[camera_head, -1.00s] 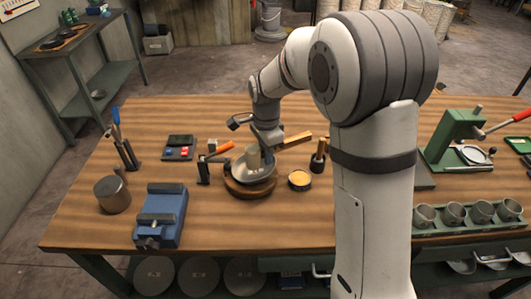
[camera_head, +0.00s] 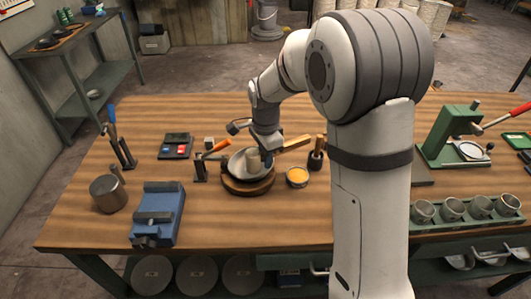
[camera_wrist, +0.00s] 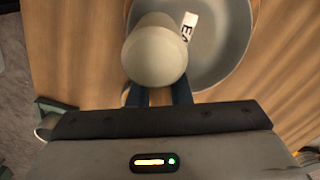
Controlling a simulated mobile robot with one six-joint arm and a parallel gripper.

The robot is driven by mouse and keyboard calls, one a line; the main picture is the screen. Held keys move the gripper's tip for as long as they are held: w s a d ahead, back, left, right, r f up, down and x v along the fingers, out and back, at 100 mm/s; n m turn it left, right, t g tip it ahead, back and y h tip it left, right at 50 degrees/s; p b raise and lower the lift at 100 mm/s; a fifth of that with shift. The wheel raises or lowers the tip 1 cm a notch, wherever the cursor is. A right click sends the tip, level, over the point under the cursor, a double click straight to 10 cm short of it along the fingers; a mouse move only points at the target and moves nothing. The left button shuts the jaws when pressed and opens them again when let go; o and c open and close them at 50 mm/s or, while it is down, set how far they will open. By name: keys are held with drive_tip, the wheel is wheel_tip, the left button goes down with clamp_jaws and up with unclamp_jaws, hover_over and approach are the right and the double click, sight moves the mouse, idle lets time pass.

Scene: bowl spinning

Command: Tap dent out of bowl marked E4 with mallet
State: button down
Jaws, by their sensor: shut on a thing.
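A shallow grey metal bowl (camera_head: 237,167) sits on a round wooden block (camera_head: 248,189) near the middle of the bench. In the wrist view the bowl (camera_wrist: 222,65) carries a white label (camera_wrist: 188,24) that reads E4. My gripper (camera_head: 266,160) is shut on the mallet, whose wooden handle (camera_head: 296,143) sticks out to the right. The pale mallet head (camera_head: 252,158) is over the inside of the bowl. The mallet head (camera_wrist: 155,57) hides part of the bowl in the wrist view, in front of my gripper (camera_wrist: 160,96). Contact with the bowl and the dent cannot be made out.
Left of the bowl are an orange-handled tool (camera_head: 215,147), a blue vise (camera_head: 158,212) and a metal pot (camera_head: 108,193). A dish of orange stuff (camera_head: 297,177) and a dark holder (camera_head: 317,155) stand close on the right.

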wheel_tip(320, 180, down, 4)
drive_tip(key=shift+s+r+b, duration=0.15)
drive_tip(key=shift+b, duration=0.55)
drive_tip(key=shift+r+p, duration=0.4)
drive_tip(key=shift+p, duration=0.15)
wheel_tip(320, 180, up, 5)
drive_tip(key=p, duration=0.3)
